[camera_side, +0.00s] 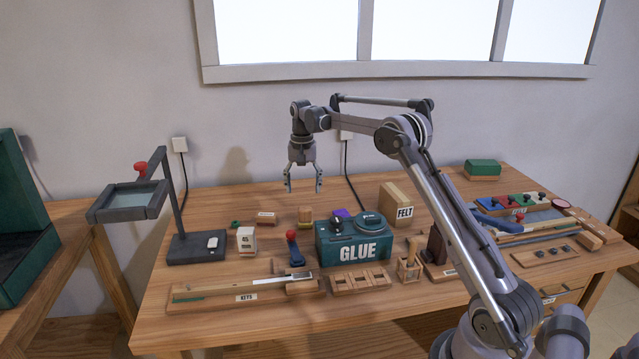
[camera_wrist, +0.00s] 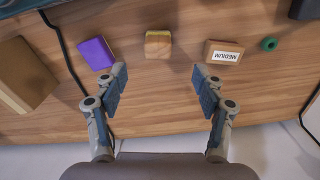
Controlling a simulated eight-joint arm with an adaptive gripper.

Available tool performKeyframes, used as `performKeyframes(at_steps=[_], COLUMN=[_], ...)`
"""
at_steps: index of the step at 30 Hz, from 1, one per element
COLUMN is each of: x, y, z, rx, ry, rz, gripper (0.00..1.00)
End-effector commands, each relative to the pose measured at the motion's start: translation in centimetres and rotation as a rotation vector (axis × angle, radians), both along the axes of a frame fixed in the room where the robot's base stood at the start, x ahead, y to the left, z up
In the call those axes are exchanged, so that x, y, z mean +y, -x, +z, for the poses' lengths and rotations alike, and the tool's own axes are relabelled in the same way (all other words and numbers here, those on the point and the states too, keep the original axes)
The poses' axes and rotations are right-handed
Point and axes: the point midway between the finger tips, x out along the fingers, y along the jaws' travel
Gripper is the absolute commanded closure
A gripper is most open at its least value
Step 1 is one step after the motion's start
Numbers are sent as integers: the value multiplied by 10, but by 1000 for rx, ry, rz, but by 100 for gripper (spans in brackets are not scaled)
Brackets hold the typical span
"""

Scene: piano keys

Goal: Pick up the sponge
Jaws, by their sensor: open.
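A small block with a yellow layer and a tan-brown layer (camera_side: 305,216), which looks like the sponge, sits on the workbench. In the wrist view it (camera_wrist: 158,45) lies ahead of the fingertips, centred between them. A purple block (camera_wrist: 96,53) lies left of it in the wrist view; in the side view the purple block (camera_side: 342,213) is partly hidden behind the glue box. My gripper (camera_side: 304,189) is open and empty, pointing down above the bench's back part. In the wrist view its fingers (camera_wrist: 158,76) are wide apart, touching nothing.
A MEDIUM-labelled block (camera_wrist: 223,52) and green ring (camera_wrist: 269,44) lie to the right in the wrist view. The green glue box (camera_side: 355,244) stands in front of the purple block. The FELT box (camera_side: 397,206) and a stand with a tray (camera_side: 183,215) flank the area.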

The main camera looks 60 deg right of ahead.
Motion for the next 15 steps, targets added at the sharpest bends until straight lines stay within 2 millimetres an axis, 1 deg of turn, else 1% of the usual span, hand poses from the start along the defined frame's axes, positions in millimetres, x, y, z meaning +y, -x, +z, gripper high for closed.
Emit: performKeyframes(at_steps=[6,9,15], x=[0,0,-1], y=[0,0,0], z=[-32,-44,-55], rx=[0,0,-1], ry=[0,0,1], rz=[0,0,1], gripper=[30,30,30])
